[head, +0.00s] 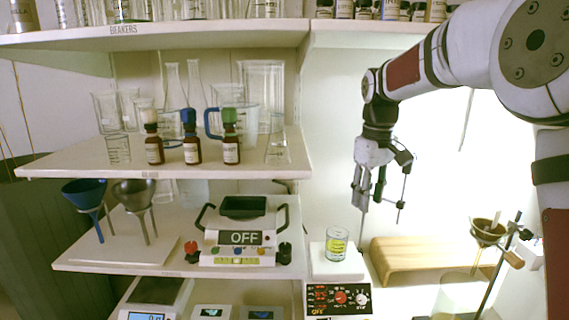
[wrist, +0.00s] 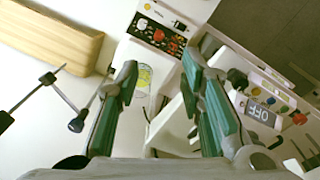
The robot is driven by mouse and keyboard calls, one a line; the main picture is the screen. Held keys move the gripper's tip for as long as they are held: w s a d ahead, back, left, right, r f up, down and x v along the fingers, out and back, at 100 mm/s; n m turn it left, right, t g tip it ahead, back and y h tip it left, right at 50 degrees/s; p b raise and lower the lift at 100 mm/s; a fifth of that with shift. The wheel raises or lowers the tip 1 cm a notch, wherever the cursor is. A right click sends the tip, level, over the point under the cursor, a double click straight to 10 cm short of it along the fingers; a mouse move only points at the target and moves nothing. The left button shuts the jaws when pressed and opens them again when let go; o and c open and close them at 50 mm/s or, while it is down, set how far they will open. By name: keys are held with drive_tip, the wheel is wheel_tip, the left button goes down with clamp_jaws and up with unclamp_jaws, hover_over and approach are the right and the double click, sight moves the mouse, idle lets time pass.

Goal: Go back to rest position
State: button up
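My gripper (head: 370,190) hangs pointing down in the head view, in front of the bright wall and right of the shelves. In the wrist view my gripper (wrist: 160,95) has its two green-padded fingers wide apart with nothing between them. Three brown bottles stand in a row on the middle shelf: a left one (head: 154,150), a middle one (head: 191,150) and a right one (head: 231,150) with a green top.
The glassware shelf (head: 70,165) is left of my arm. A wooden block (head: 420,262) and a funnel stand (head: 490,235) are at right. Open space surrounds my gripper.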

drive_tip(key=s+r+m+t, duration=0.1)
drive_tip(key=s+r, duration=0.2)
drive_tip(key=s, duration=0.5)
drive_tip(key=s+r+m+t, duration=0.1)
drive_tip(key=s+r+m, duration=0.15)
drive_tip(key=s, duration=0.65)
drive_tip(key=s+f+m+t, duration=0.2)
drive_tip(key=s+f, duration=0.2)
drive_tip(key=s, duration=1.1)
drive_tip(key=shift+s+f+t, duration=0.15)
drive_tip(key=shift+s+t, duration=0.05)
drive_tip(key=shift+t, duration=0.2)
